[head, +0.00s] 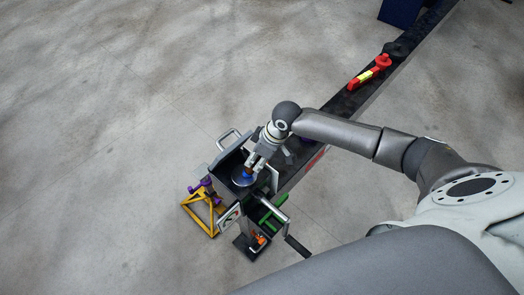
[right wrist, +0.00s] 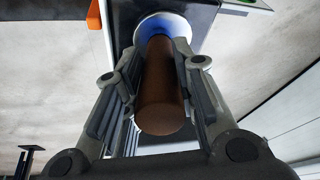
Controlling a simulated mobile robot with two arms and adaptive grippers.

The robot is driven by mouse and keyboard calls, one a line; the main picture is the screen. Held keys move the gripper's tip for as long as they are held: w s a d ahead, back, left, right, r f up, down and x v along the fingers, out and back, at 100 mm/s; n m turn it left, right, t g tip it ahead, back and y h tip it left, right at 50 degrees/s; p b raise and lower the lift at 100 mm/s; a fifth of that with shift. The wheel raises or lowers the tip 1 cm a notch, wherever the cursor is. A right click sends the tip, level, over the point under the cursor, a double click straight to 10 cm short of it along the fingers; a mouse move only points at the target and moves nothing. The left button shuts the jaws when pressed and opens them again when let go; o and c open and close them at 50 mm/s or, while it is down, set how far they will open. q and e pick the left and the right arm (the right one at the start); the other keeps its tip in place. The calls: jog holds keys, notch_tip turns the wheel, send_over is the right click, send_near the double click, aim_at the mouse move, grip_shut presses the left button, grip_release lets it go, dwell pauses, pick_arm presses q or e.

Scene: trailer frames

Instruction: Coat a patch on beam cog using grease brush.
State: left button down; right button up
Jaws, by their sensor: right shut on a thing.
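My right gripper (head: 258,163) is shut on a brown cylindrical handle, which I take to be the grease brush (right wrist: 160,95). The handle's far end points into or over a round pale-rimmed, blue-centred dish (head: 242,178); the dish also shows in the right wrist view (right wrist: 178,22). The brush's bristles are hidden, and I cannot tell whether they touch the dish. A long dark beam (head: 342,103) runs from the box to the upper right. A dark round piece (head: 397,49) sits on it, but I cannot tell whether it is the beam cog. My left gripper is not in view.
The dish is at a dark box (head: 226,160) with metal handles. Green (head: 273,208) and orange (head: 258,241) parts are near its lower side. A yellow stand (head: 200,217) with purple parts is left. A red tool (head: 370,73) lies on the beam. Open concrete floor surrounds this.

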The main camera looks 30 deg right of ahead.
jog(key=shift+s+a, duration=0.15)
jog(key=shift+a, duration=0.2)
jog(key=shift+w+d+p, duration=0.4)
jog(key=shift+w+p, duration=0.45)
jog(key=shift+p, duration=1.45)
jog(key=shift+s+a+f+p, duration=0.1)
jog(key=shift+s+a+p, duration=0.2)
jog(key=shift+a, duration=0.35)
jog(key=shift+s+a+p, duration=0.25)
jog(key=shift+a+p, duration=0.25)
jog(key=shift+a, duration=0.15)
jog(key=shift+s+a, duration=0.2)
jog(key=shift+a, duration=0.35)
jog(key=shift+s+a, duration=0.15)
jog(key=shift+a, duration=0.4)
